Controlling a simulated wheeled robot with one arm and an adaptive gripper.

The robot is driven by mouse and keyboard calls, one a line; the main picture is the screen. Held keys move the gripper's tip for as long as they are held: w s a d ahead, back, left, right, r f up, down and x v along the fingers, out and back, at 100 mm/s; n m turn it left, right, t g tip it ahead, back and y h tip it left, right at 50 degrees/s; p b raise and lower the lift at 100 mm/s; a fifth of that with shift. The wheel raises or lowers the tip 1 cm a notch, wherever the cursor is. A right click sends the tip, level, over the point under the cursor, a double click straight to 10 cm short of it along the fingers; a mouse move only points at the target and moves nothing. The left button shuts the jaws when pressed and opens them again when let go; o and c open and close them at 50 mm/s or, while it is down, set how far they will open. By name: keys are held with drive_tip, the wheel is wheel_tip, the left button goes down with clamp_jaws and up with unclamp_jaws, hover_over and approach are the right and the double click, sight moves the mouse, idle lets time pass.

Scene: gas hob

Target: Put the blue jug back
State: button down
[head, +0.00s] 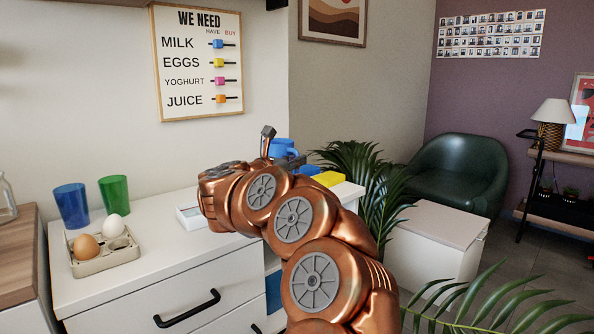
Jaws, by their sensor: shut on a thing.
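The blue jug (284,147) shows in the head view just beyond my copper arm, above the far right part of the white cabinet top. Its lower part is hidden by the arm. My gripper (269,142) is at the jug's left side, mostly hidden behind the arm, with a grey finger sticking up. It is shut on the jug. Whether the jug touches the surface below cannot be seen.
An egg holder (104,262) with two eggs, a blue cup (71,206) and a green cup (115,193) stand on the left of the white cabinet (150,285). A yellow block (328,179) lies near its right end. A plant (365,180) stands beyond.

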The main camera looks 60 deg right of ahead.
drive_tip(key=shift+f, duration=0.8)
drive_tip(key=shift+f+b, duration=0.25)
drive_tip(key=shift+b, duration=0.15)
drive_tip(key=c, duration=1.2)
unclamp_jaws()
drive_tip(key=shift+r, duration=0.15)
drive_tip(key=a, duration=0.3)
drive_tip(key=a+p, duration=0.1)
drive_tip(key=a, duration=0.2)
drive_tip(key=a+p, duration=0.1)
drive_tip(key=a, duration=0.3)
drive_tip(key=shift+w, duration=0.4)
drive_tip(key=shift+a, duration=1)
